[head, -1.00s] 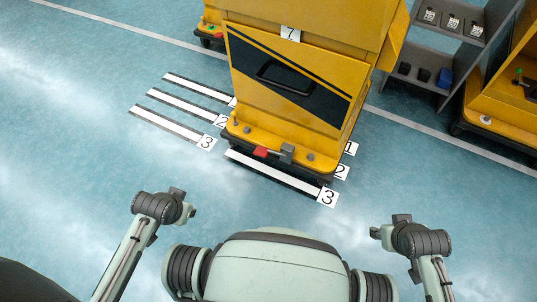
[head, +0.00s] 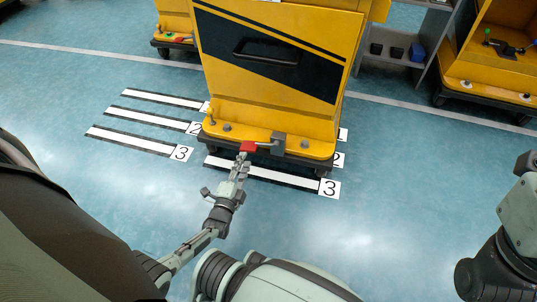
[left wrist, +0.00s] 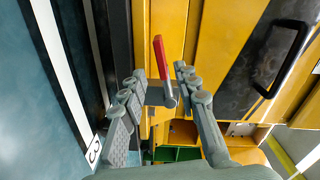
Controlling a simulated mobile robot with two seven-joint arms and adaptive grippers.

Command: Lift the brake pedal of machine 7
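The brake pedal (head: 248,146) is a small red plate on a grey lever, low on the front of yellow machine 7 (head: 300,115). The lever runs to a grey block (head: 277,143) on its right. My left gripper (head: 241,162) is at the near side of the pedal. In the left wrist view, the left gripper's fingers (left wrist: 159,78) are spread, with the red pedal (left wrist: 161,60) showing between and just beyond the tips. The fingers look apart from it; contact cannot be told. My right gripper is not clearly visible; only parts of my right arm show at the right edge.
White floor strips numbered 2 and 3 (head: 130,141) lie left of the machine, and strip 3 (head: 265,175) lies along its front. A grey shelf (head: 405,55) and another yellow machine (head: 500,75) stand at the right. The floor in front is clear.

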